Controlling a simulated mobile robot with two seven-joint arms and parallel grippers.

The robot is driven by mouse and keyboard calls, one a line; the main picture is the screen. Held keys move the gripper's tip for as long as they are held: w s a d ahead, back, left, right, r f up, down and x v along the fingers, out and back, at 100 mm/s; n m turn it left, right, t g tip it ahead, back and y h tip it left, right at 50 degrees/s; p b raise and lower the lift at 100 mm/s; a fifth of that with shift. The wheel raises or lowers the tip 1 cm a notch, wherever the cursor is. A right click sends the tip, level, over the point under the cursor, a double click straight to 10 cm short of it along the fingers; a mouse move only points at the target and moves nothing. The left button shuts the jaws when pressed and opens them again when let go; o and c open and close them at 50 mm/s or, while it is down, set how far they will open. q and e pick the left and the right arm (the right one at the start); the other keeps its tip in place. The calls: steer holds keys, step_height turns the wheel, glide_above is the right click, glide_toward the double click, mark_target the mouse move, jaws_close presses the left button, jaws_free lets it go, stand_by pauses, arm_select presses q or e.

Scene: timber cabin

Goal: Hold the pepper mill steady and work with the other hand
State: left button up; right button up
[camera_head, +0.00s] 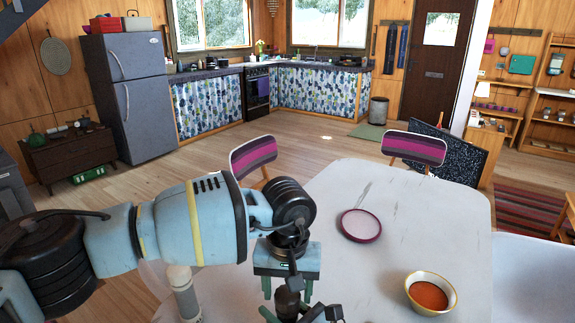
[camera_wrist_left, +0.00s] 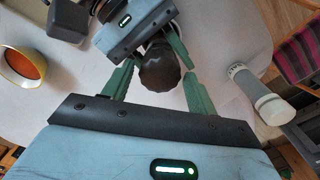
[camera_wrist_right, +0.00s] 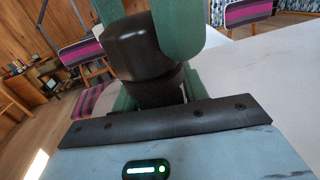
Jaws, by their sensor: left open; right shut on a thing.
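The dark pepper mill (camera_head: 288,301) stands at the near edge of the head view, partly hidden by my grippers. My left gripper (camera_head: 287,284) points down over it, open, its green fingers on either side of the mill's top. In the left wrist view the ribbed dark top (camera_wrist_left: 160,70) lies between these fingers; I cannot tell whether they touch it. My right gripper (camera_wrist_right: 152,92) is shut on the mill's lower body. In the right wrist view the mill (camera_wrist_right: 140,50) looks upright relative to the gripper, with the left gripper's green fingers beside its top.
A bowl of orange-red food (camera_head: 429,296) stands on the white table (camera_head: 400,200) at right. A plum-rimmed plate (camera_head: 360,226) lies farther back. A grey-and-white cylinder (camera_head: 184,293) stands left of the mill, near my left arm. Striped chairs (camera_head: 414,147) stand at the far edge.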

arm_select(q)
steer(key=shift+c, duration=0.4)
steer(key=c, duration=0.6)
steer(key=shift+m, duration=1.4)
steer(key=shift+m, duration=1.5)
steer(key=shift+m, duration=1.4)
steer(key=o, duration=0.7)
